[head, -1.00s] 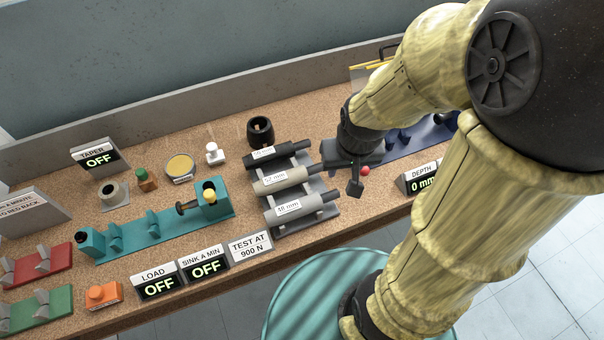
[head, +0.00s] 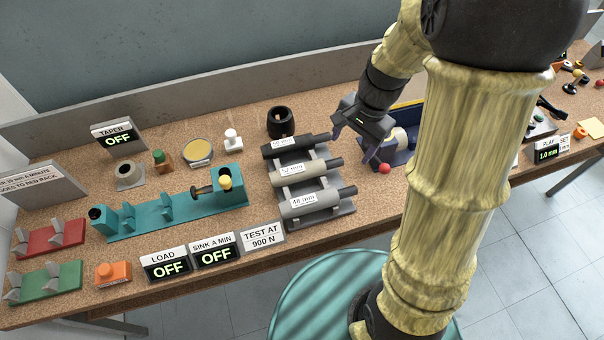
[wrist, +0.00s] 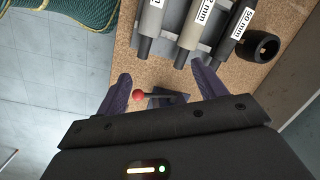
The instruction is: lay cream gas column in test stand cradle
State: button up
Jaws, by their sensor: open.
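The cream gas column (head: 300,173), marked 52 mm, lies in the middle of a grey rack (head: 335,212) between a dark column (head: 288,149) and a grey 48 mm column (head: 303,205). In the wrist view the cream column (wrist: 192,32) is the middle of three. The teal test stand (head: 140,226) is left of the rack, with upright cradle supports (head: 166,206) that look empty. My gripper (head: 354,146) is open and empty, just right of the rack near the rod ends. Its spread fingers (wrist: 160,78) point toward the columns in the wrist view.
A red ball knob (head: 384,169) on a blue fixture (head: 402,157) is close to my gripper; the knob (wrist: 139,96) shows between the fingers in the wrist view. A black ring (head: 280,123) stands behind the rack. Signs line the bench's front edge.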

aim_at(306, 166)
jog(key=w+a+f+m+g+y+b, duration=0.1)
jog(key=w+a+f+m+y, duration=0.1)
jog(key=w+a+m, duration=0.2)
jog(key=w+m, duration=0.2)
jog(key=w, duration=0.1)
jog(key=shift+a, duration=0.35)
jog(key=x, duration=1.2)
jog(key=shift+s+a, duration=0.1)
jog(key=shift+a, duration=0.05)
jog(key=shift+f, duration=0.1)
jog(key=x, duration=0.5)
jog(key=shift+f+p, duration=0.1)
jog(key=shift+p, duration=0.2)
